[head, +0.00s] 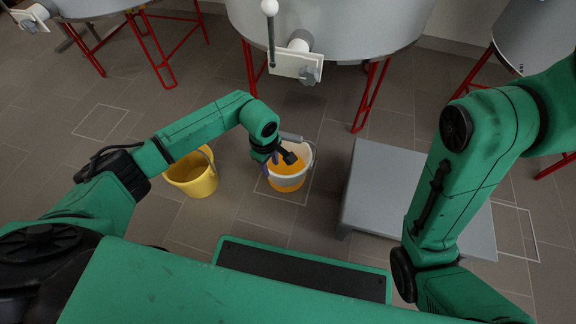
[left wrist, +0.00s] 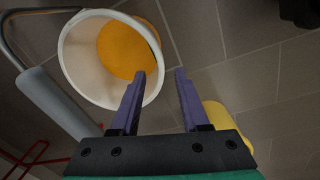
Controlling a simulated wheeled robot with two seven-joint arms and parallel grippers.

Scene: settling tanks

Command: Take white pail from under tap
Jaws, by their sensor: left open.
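The white pail (head: 308,160) stands upright on the floor and holds orange liquid. It fills the upper left of the left wrist view (left wrist: 80,78), with its grey handle grip (left wrist: 52,100) lying to one side. The tap (head: 297,64) is on the grey tank, behind and above the pail. My left gripper (head: 274,163) is open and empty at the pail's left side. In the left wrist view its fingertips (left wrist: 161,72) appear on either side of the pail's rim; I cannot tell how deep they reach. My right gripper is out of view.
A yellow pail (head: 193,180) stands on the floor to the left, close by my left arm. A low grey platform (head: 385,185) is right of the white pail. Red tank legs (head: 371,98) stand behind. Outlined squares mark the tiled floor.

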